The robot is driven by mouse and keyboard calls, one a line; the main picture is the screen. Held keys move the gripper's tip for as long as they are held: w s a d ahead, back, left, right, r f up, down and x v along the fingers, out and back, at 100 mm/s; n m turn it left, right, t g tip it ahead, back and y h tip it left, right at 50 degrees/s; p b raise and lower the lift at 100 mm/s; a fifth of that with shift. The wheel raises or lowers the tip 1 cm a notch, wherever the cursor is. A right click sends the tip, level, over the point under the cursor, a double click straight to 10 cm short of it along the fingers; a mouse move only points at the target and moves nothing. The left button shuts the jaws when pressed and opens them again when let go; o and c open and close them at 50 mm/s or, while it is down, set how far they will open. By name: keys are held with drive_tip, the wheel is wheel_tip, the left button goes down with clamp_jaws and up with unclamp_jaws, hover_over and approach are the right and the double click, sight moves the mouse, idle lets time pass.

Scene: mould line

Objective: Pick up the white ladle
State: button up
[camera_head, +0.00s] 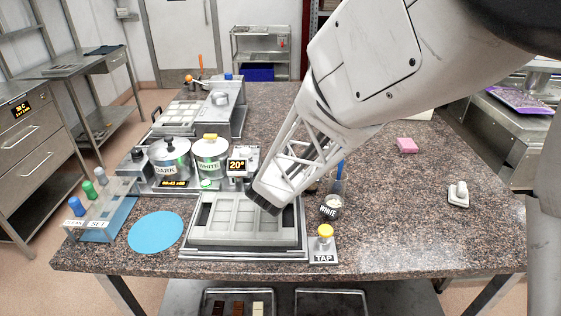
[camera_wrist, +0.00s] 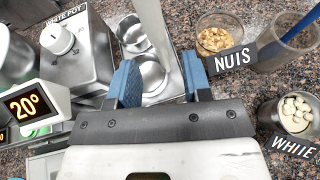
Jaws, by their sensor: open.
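My gripper (camera_head: 266,200) is over the worktop, just right of the white pot (camera_head: 210,158) and behind the mould. In the wrist view my gripper (camera_wrist: 160,72) has its two blue fingers apart, with nothing clamped between them. A pale metal strip, which looks like a ladle handle (camera_wrist: 157,25), runs between and beyond the fingers. Shiny round metal cups (camera_wrist: 150,76) show beside it; I cannot tell for sure which belongs to the white ladle. In the head view my arm and gripper hide that spot.
The 20° display (camera_head: 237,166) stands close left of my gripper. A nuts cup (camera_wrist: 214,40) and a WHITE-labelled cup (camera_head: 332,206) stand to the right. The right worktop is mostly clear.

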drive_tip(key=shift+w, duration=0.1)
drive_tip(key=shift+x, duration=2.5)
drive_tip(key=shift+f, duration=0.1)
clamp_jaws()
